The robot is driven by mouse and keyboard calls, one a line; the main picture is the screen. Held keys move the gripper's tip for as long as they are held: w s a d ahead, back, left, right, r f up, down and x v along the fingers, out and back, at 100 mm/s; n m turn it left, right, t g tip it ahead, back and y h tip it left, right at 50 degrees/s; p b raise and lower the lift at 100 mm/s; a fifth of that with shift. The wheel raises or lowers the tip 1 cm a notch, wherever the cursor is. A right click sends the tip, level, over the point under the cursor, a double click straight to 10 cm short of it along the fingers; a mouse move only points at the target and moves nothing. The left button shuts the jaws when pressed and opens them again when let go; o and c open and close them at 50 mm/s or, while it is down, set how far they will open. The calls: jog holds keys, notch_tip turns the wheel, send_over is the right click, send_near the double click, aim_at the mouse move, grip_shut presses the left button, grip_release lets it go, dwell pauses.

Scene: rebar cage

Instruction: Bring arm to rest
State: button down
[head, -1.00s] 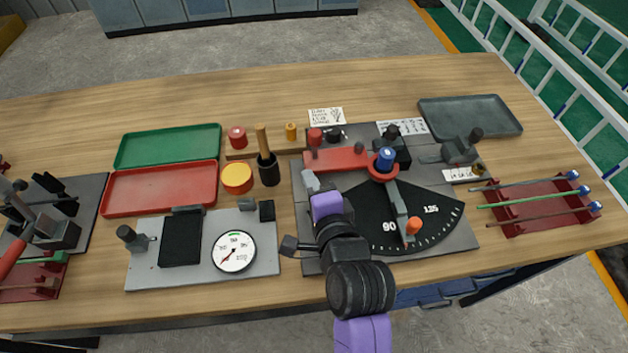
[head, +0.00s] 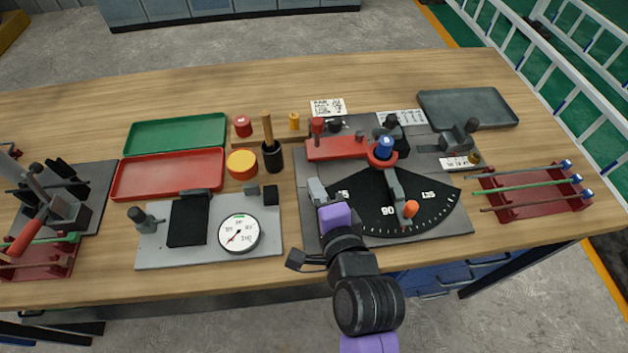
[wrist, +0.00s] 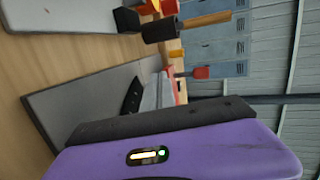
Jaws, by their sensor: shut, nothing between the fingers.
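My purple-and-black arm (head: 368,303) reaches up from the bottom of the head view over the front edge of the bench. My gripper (head: 317,190) is at its far end, shut and empty. It is above the left part of the grey bending board (head: 308,222), beside the black angle scale (head: 365,215). The arm hides part of the board's front left. In the wrist view a purple housing (wrist: 190,150) with a small light fills the bottom; the fingertips cannot be made out there.
A plate with a round dial gauge (head: 239,233) lies left of my arm. Red (head: 120,187) and green (head: 145,138) trays are farther left. A red rack (head: 530,205) of rods stands right. Bare wood lies along the back.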

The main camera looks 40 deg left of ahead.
jog(key=v, duration=0.5)
jog(key=s+v, duration=0.1)
jog(key=v, duration=0.1)
jog(key=shift+s+r, duration=0.2)
jog(key=shift+r, duration=0.1)
jog(key=shift+w+d+r+n, duration=0.1)
jog(key=shift+w+r+n, duration=0.05)
jog(key=shift+r+n, duration=0.15)
jog(key=w+d+r+n+t, duration=0.2)
jog(key=d+r+n+t, duration=0.15)
jog(key=d+t, duration=0.2)
jog(key=s+d+f+n+t+h, duration=0.1)
jog(key=s+d+t+h, duration=0.15)
jog(key=d, duration=0.65)
jog(key=s+d+n+t+h, duration=0.1)
jog(key=s+d+h, duration=0.15)
jog(key=d, duration=0.55)
jog(key=s+d+f+g+h, duration=0.1)
jog(key=s+d+f+h, duration=0.2)
jog(key=s+d+h, duration=0.4)
jog(key=s+d, duration=0.9)
jog(key=shift+g+h, duration=0.3)
jog(key=shift+g, duration=0.1)
